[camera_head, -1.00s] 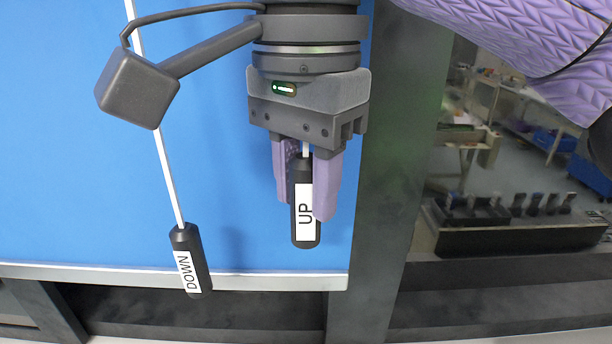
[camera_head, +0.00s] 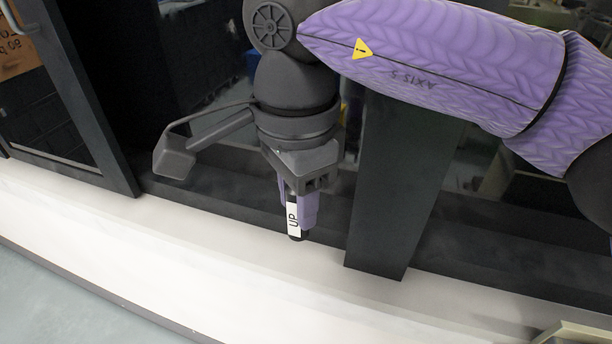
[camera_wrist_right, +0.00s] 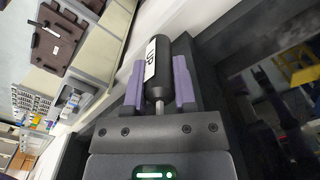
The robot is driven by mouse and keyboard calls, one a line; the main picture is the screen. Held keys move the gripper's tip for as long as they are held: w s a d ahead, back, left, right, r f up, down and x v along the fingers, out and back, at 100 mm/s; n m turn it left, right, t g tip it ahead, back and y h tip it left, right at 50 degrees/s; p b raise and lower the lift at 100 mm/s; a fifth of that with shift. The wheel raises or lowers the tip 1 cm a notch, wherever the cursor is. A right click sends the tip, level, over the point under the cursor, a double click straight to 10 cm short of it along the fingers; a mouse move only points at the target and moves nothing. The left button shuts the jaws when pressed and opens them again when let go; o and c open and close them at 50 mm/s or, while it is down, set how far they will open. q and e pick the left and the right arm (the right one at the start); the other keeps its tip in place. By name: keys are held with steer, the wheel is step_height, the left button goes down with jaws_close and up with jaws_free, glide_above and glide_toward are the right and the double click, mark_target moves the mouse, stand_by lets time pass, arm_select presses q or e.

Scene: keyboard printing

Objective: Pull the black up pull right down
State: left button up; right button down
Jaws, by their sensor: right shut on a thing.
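The black UP pull (camera_head: 293,220) is a dark handle with a white label reading UP. My right gripper (camera_head: 299,207) is shut on it, with purple fingers on both sides, and holds it low in front of the dark frame, above the white ledge. In the right wrist view the pull (camera_wrist_right: 158,70) lies between the two purple fingers (camera_wrist_right: 158,85), with a pale rod or cord at its near end. The blue panel and the DOWN pull are not in view now. My left gripper is not in view.
A dark post (camera_head: 396,190) stands just right of my right gripper. A white ledge (camera_head: 180,255) runs along below it and is clear. A dark-framed panel (camera_head: 75,100) is at the left. In the right wrist view, a shelf with a brown tray (camera_wrist_right: 62,40) shows at the left.

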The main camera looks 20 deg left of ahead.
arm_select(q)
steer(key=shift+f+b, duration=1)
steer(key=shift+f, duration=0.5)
arm_select(e)
steer(key=shift+f, duration=1.95)
steer(key=shift+c, duration=2)
jaws_free()
steer(key=shift+r, duration=0.1)
step_height(320, 180, up, 10)
steer(key=shift+f+p, duration=0.1)
steer(key=shift+p, duration=0.35)
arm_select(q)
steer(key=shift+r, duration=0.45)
